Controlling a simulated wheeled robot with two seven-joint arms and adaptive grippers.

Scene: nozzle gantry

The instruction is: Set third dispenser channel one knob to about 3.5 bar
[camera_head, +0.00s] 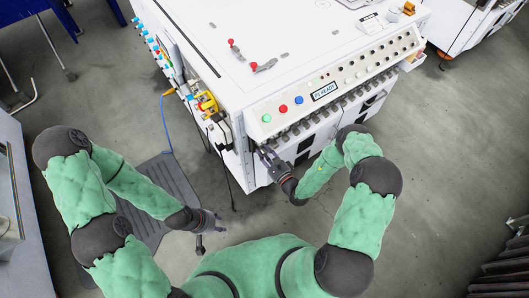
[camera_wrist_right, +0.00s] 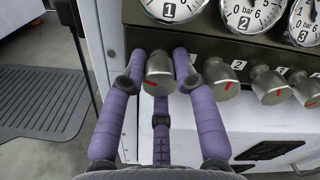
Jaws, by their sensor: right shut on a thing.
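The machine's front edge carries a row of metal knobs under a row of round gauges. In the right wrist view, my right gripper (camera_wrist_right: 168,72) has its purple fingers closed around the leftmost knob (camera_wrist_right: 159,66), which shows a short red mark. It sits below the gauge marked 1 (camera_wrist_right: 170,9); the top of that dial is cut off and its reading is unclear. In the head view, my right gripper (camera_head: 272,158) is at the left end of the knob row, and the held knob is hard to make out. My left gripper (camera_head: 207,231) is open and empty, away from the machine.
More knobs (camera_wrist_right: 221,77) stand close to the right of the held one, under gauges marked 2 (camera_wrist_right: 250,13) and 3 (camera_wrist_right: 306,24). The white machine (camera_head: 290,50) has coloured buttons and a display (camera_head: 324,91).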

